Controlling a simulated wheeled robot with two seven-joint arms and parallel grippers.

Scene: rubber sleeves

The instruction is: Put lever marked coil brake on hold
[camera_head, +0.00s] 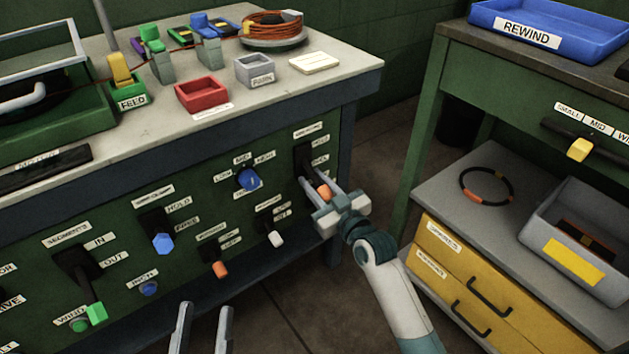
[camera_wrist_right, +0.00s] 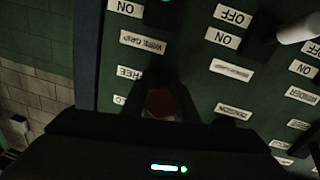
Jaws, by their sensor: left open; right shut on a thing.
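The right-hand lever (camera_head: 324,191) has an orange knob and hangs low from a dark plate (camera_head: 302,157) at the right end of the green panel. Beside the plate, a HOLD label (camera_head: 320,142) sits above a second label; the title above is too small to read. My right gripper (camera_head: 319,188) is shut on the orange knob, which shows reddish in the right wrist view (camera_wrist_right: 161,103). Another lever with a blue knob (camera_head: 162,243) hangs by HOLD and FREE labels further left; its title is unreadable. My left gripper (camera_head: 203,325) is open and empty at the bottom, apart from the panel.
Nearby controls include a blue rotary knob (camera_head: 248,179), a white-tipped lever (camera_head: 276,238), a lower orange-tipped lever (camera_head: 220,269) and a green-tipped lever (camera_head: 96,313). A side bench with yellow drawers (camera_head: 470,285) stands right of my right arm. Open floor lies between.

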